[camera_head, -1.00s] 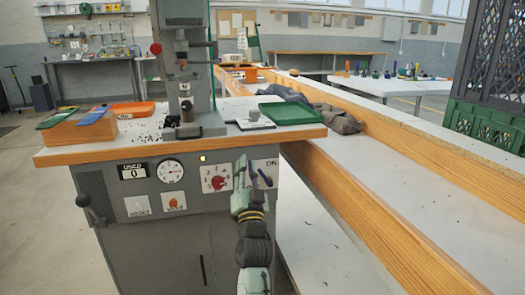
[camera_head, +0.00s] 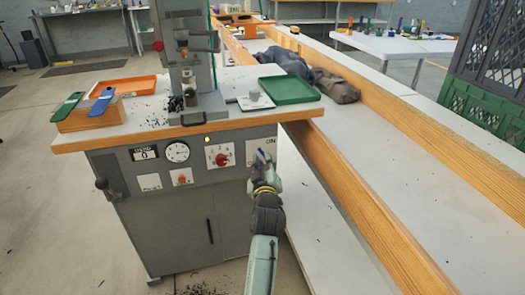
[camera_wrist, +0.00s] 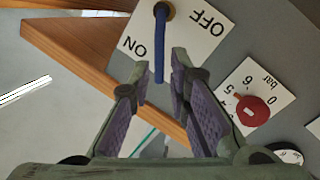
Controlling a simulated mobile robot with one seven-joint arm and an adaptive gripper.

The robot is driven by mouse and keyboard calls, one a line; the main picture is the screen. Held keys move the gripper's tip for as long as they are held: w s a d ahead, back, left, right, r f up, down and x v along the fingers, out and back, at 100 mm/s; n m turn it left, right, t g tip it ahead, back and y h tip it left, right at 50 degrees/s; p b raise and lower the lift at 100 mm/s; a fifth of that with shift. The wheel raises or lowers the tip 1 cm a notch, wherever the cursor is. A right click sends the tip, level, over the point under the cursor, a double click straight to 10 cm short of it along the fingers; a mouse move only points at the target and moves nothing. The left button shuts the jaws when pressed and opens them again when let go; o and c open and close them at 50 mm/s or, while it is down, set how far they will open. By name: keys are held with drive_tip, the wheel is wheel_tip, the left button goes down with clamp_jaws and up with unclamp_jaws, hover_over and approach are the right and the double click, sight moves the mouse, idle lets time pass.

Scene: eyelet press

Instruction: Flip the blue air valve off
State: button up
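The blue air valve is a slim blue lever (camera_wrist: 159,50) on a white plate (camera_wrist: 191,40) marked ON and OFF. In the wrist view its pivot is at the top, and its free end reaches down between my fingertips. The ON mark lies left of the lever and the OFF mark right. My gripper (camera_wrist: 160,72) is open, with one finger on each side of the lever's end; I cannot tell whether either touches it. In the head view my gripper (camera_head: 261,160) is in front of the plate (camera_head: 268,146) and largely hides the lever.
A red knob (camera_wrist: 252,109) sits beside the valve plate. The wooden bench top (camera_head: 180,137) overhangs the panel just above. A green tray (camera_head: 290,90), an orange tray (camera_head: 124,86) and the press (camera_head: 184,60) stand on it. A long wooden-sided table (camera_head: 375,140) runs to the right.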

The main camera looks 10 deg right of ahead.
sight(263, 153)
drive_tip(key=shift+w+d+p, duration=0.15)
drive_tip(key=shift+w+d, duration=0.1)
drive_tip(key=shift+w, duration=0.9)
drive_tip(key=shift+w+d+p, duration=0.15)
drive_tip(key=shift+w+d, duration=0.1)
drive_tip(key=shift+w, duration=0.85)
clamp_jaws()
